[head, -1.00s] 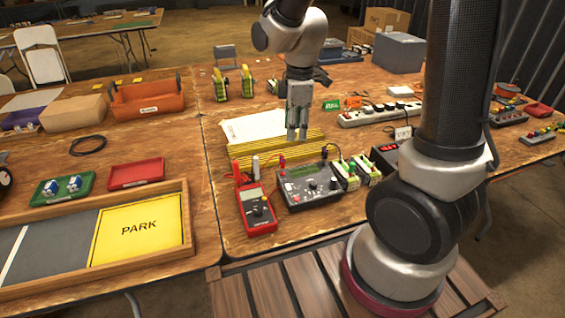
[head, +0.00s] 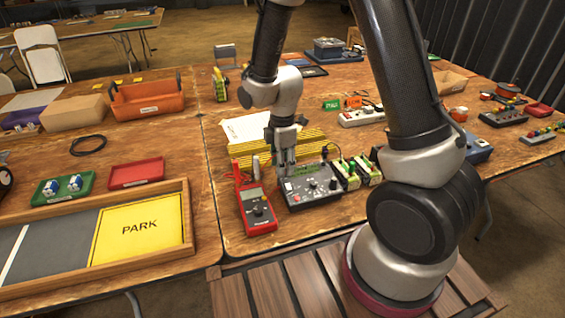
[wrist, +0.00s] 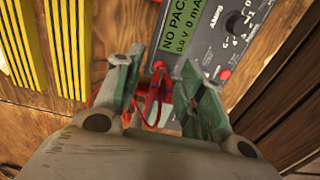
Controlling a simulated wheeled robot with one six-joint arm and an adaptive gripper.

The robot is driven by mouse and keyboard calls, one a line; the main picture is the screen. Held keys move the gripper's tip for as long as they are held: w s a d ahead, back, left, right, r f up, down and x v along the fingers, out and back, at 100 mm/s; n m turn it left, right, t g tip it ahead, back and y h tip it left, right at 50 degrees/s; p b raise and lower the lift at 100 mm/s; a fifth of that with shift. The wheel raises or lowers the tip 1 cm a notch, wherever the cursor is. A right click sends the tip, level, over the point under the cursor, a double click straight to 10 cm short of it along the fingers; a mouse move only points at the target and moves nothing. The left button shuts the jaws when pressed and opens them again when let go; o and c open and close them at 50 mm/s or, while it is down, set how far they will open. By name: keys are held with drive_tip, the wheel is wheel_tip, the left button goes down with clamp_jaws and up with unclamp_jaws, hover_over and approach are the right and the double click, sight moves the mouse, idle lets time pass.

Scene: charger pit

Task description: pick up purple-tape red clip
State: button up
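My gripper (head: 287,170) points down at the left back part of the dark charger (head: 318,189). In the wrist view my gripper (wrist: 158,75) is open, with one finger on each side of a red clip (wrist: 152,98). The clip sits beside the charger (wrist: 212,48), just below a round red knob or socket on it. A gap shows between the clip and the right finger; contact on the left is unclear. In the head view my fingers hide the clip.
A red multimeter (head: 256,210) stands close to the left of the charger. Yellow striped strips (head: 245,150) lie behind it. Green-and-white packs (head: 358,172) stand to the right. A PARK tray (head: 140,228) lies on the left table.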

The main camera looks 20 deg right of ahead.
drive_tip(key=shift+c, duration=0.3)
clamp_jaws()
wheel_tip(320, 180, up, 10)
drive_tip(key=shift+r, duration=0.1)
